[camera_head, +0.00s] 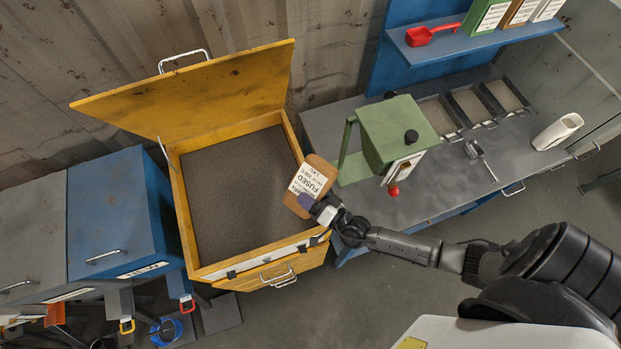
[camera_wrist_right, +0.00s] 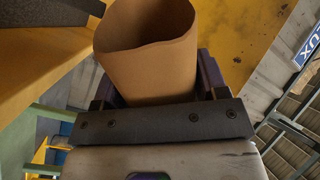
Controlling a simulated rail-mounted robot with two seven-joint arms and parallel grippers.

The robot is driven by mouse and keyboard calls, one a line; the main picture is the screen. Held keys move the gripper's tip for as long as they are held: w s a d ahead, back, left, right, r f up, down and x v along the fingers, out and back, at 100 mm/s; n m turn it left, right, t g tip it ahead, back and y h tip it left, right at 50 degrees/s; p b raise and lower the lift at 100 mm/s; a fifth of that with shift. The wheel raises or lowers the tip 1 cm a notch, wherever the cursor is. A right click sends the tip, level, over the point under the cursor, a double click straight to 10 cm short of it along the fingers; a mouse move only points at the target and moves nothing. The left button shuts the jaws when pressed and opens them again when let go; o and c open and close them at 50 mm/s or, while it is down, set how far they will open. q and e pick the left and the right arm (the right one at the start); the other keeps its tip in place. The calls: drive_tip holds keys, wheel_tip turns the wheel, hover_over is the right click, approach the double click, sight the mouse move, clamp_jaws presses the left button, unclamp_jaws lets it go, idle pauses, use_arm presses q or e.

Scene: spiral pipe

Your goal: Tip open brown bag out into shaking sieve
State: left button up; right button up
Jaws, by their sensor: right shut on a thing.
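The open brown bag (camera_head: 321,165) has a white label reading "FUSED" and hangs over the right edge of a yellow box in the head view. My right gripper (camera_head: 313,205) is shut on the bag. In the right wrist view the bag (camera_wrist_right: 150,60) is a brown tube with its open mouth at the top of the picture, between the fingers (camera_wrist_right: 160,90). Its contents cannot be seen. The yellow box (camera_head: 184,212) has its lid up and a flat grey-brown speckled surface inside; I cannot tell for sure whether this is the sieve. My left gripper is not in view.
The raised yellow lid (camera_head: 195,95) stands behind the box. A green machine (camera_head: 400,128) with a red knob stands on the grey bench (camera_head: 440,190) to the right. Blue cabinets (camera_head: 110,215) stand at left. A shelf (camera_head: 470,40) with boxes and a red scoop is at top right.

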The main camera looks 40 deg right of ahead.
idle(0.3)
drive_tip(key=shift+f+b, duration=0.2)
drive_tip(key=shift+b, duration=0.15)
drive_tip(key=m+b, duration=0.1)
drive_tip(key=d+f+m+b, duration=0.1)
drive_tip(key=m+b, duration=0.1)
drive_tip(key=shift+w+d+f+m, duration=0.15)
drive_tip(key=shift+d+f+m, duration=0.15)
drive_tip(key=shift+m, duration=0.1)
drive_tip(key=shift+d+f+m+b, duration=0.1)
drive_tip(key=shift+d+m+b, duration=0.1)
drive_tip(key=shift+m+b, duration=0.3)
drive_tip(key=shift+d+m, duration=0.2)
drive_tip(key=shift+m, duration=0.4)
